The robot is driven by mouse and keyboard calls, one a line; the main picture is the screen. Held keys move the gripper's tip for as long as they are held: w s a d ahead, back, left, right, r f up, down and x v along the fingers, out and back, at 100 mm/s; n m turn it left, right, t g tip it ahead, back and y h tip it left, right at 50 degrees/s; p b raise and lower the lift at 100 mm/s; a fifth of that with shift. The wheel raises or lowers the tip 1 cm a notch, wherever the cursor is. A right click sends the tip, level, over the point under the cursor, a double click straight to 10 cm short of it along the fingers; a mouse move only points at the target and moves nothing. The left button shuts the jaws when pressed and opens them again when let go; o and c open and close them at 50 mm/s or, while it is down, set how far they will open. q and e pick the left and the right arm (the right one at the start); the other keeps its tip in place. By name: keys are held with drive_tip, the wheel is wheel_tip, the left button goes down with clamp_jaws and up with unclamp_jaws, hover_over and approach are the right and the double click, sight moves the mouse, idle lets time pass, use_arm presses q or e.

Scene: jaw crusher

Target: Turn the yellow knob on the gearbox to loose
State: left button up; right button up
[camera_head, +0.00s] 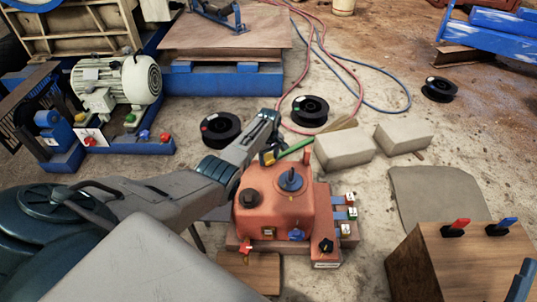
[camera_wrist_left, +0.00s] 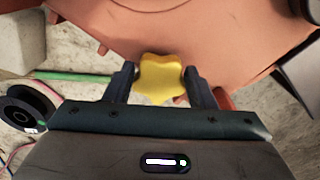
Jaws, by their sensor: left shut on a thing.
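The orange-red gearbox (camera_head: 300,212) stands on the floor in the middle of the head view, and its casing (camera_wrist_left: 200,25) fills the top of the left wrist view. The yellow knob (camera_head: 268,158) is at the gearbox's far left side. In the left wrist view the star-shaped yellow knob (camera_wrist_left: 162,80) sits between the two dark fingers. My left gripper (camera_wrist_left: 158,84) is shut on it, with a finger at each side. In the head view my left arm reaches in from the left and partly hides the knob. The knob's marking is not readable. My right gripper is not in view.
Other knobs and levers, including a black knob (camera_head: 326,246) and a blue one (camera_head: 296,234), sit on the gearbox. Grey blocks (camera_head: 345,150) lie behind it. A wooden box (camera_head: 465,262) with red and blue handles stands at right. Black spools and hoses lie on the floor.

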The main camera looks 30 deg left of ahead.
use_arm(q)
drive_tip(key=shift+w+r+n+p, duration=0.15)
drive_tip(key=shift+n+p, duration=0.4)
drive_tip(key=shift+n, duration=0.65)
drive_tip(key=n, duration=0.3)
drive_tip(key=shift+w+n+p, duration=0.1)
drive_tip(key=shift+n+p, duration=0.2)
drive_tip(key=shift+p, duration=0.1)
drive_tip(key=shift+n, duration=0.9)
drive_tip(key=n, duration=0.2)
drive_tip(key=shift+w+a+n, duration=0.1)
drive_tip(key=shift+w+n, duration=0.05)
drive_tip(key=shift+n, duration=1.45)
drive_tip(key=shift+w+a+n, duration=0.1)
drive_tip(key=shift+n, duration=1.1)
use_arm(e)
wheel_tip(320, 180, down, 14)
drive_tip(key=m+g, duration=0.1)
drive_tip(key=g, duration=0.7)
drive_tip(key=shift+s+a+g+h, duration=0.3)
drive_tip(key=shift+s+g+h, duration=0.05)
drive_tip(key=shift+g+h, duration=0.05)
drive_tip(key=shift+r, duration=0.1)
use_arm(q)
drive_tip(key=o, duration=1)
